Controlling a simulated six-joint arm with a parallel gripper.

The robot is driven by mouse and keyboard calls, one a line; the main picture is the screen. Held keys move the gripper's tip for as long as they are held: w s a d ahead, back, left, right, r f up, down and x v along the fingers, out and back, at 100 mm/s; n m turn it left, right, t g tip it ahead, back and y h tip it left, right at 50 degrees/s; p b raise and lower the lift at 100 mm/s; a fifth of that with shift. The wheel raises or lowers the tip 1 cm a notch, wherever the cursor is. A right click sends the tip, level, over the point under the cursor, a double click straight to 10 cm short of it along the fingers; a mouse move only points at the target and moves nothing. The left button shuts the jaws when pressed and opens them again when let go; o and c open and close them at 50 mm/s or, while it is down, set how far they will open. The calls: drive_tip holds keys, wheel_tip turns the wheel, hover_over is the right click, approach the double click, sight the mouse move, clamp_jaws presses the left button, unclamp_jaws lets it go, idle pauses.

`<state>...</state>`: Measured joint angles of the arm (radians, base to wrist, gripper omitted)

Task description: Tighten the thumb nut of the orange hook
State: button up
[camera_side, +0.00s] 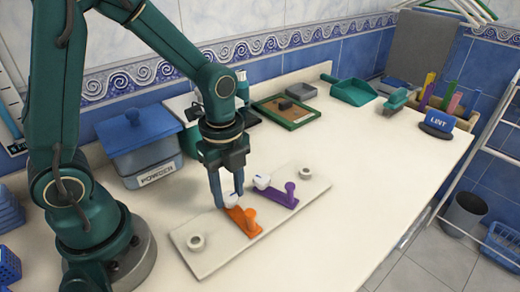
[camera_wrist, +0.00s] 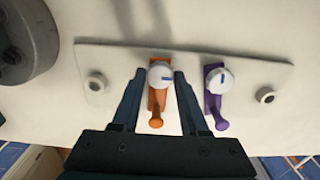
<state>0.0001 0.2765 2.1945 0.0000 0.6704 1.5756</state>
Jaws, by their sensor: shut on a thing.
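The orange hook (camera_side: 245,220) is mounted on a pale plate (camera_side: 200,264), and it also shows in the wrist view (camera_wrist: 157,112). Its white thumb nut (camera_side: 231,200) has a short blue mark, lying crosswise on the nut (camera_wrist: 159,76) in the wrist view. My gripper (camera_side: 228,204) points down over the orange hook, with one finger on each side of the nut, shut on it. In the wrist view the fingertips (camera_wrist: 160,72) flank the nut. The purple hook (camera_side: 277,192) is beside it with its own white nut (camera_side: 261,181), whose mark points lengthwise (camera_wrist: 221,78).
The plate has a round fixture near each end (camera_side: 195,242) (camera_side: 305,173). The counter right of the plate is clear.

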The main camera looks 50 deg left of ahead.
drive_tip(key=shift+m, duration=0.9)
drive_tip(key=m, duration=0.3)
drive_tip(key=o, duration=1.2)
drive_tip(key=shift+r, duration=0.1)
drive_tip(key=shift+r, duration=0.5)
